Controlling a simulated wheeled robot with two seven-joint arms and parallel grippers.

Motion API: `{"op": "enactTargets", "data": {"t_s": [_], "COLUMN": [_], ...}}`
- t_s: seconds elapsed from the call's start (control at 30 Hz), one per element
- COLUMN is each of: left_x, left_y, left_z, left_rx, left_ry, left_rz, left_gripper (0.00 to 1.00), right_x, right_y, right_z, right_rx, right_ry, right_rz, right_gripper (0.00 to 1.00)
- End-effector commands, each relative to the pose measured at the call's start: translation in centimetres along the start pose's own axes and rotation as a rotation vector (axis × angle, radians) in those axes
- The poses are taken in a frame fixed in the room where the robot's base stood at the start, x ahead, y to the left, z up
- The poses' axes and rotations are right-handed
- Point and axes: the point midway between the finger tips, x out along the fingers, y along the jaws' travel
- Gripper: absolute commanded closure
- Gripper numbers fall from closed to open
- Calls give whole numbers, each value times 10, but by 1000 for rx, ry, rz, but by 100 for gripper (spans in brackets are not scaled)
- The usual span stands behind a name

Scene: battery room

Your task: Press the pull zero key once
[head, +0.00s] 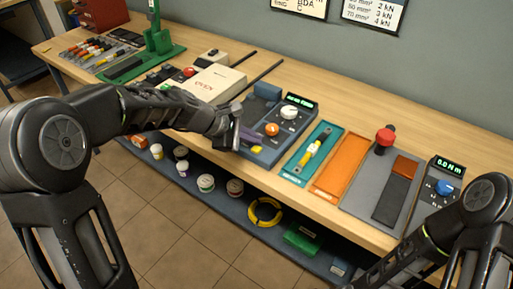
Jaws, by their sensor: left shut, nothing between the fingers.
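A blue-grey tester (267,158) on the bench has a lit green display (300,100), a white dial (289,112), an orange knob (272,129) and a small yellow key (257,149) at its front. A grey unit (437,192) at the right has a green display and a blue knob (444,187). No label reading pull zero is legible, so I cannot tell which key it is. My left gripper (236,138) is shut and empty, at the front left edge of the tester, left of the yellow key. It hides part of the tester. My right gripper is out of view.
A teal tray (298,178) with a yellow tool, an orange tray (332,186) and a grey plate (358,205) with a red knob (385,137) lie right of the tester. A cream box (222,77) stands behind my left forearm. Several rolls sit on the lower shelf.

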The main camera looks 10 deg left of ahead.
Motion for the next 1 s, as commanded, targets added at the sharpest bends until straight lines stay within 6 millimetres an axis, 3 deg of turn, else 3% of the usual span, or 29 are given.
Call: {"op": "enactTargets", "data": {"t_s": [1.0], "left_x": [6], "left_y": [-4], "left_z": [-4], "left_rx": [0], "left_ry": [0], "left_rz": [0], "left_gripper": [100], "right_x": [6], "right_y": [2], "right_z": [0], "right_rx": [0], "right_ry": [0], "right_rz": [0], "right_gripper": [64]}}
